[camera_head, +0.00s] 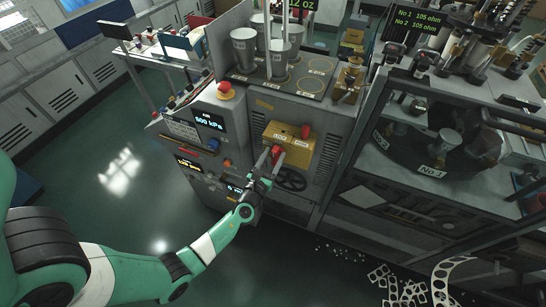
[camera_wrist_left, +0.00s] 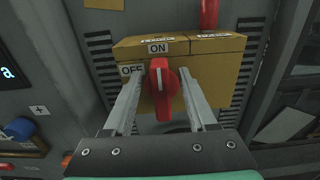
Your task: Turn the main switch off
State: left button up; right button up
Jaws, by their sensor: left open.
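The main switch is a red rotary handle (camera_wrist_left: 161,86) on the front of a yellow box (camera_wrist_left: 212,62). In the left wrist view its white line stands upright under the ON label (camera_wrist_left: 158,47); the OFF label (camera_wrist_left: 131,69) is to the left. My left gripper (camera_wrist_left: 164,92) is open, with one finger on each side of the handle; I cannot tell if either touches it. In the head view the yellow box (camera_head: 291,142), the red handle (camera_head: 276,154) and my left gripper (camera_head: 268,164) show at the machine front. My right gripper is not in view.
A red knob (camera_wrist_left: 208,14) stands above the box. A black handwheel (camera_head: 291,179) sits below it. A control panel with displays (camera_head: 210,121) and a red button (camera_head: 225,90) is to the left. Metal cups (camera_head: 244,48) stand on top. Scrap sheets (camera_head: 405,290) lie on the floor.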

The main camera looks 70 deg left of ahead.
pick_arm(q)
jog(key=shift+c, duration=0.3)
grip_shut()
jog(key=shift+s+f+n, duration=0.1)
jog(key=shift+n, duration=0.3)
jog(key=shift+s+a+f+n+b, duration=0.35)
jog(key=shift+n+b, duration=1.1)
jog(key=shift+n, duration=1.4)
jog(key=shift+s+a+f+n+b, duration=0.2)
jog(key=shift+f+n+b, duration=0.2)
jog(key=shift+n+b, duration=1.8)
jog(key=shift+s+a+f+n+b, duration=0.3)
jog(key=shift+n+b, duration=0.45)
jog(key=shift+n, duration=2.8)
jog(key=shift+w+f, duration=0.1)
jog(key=shift+o, duration=0.3)
grip_release()
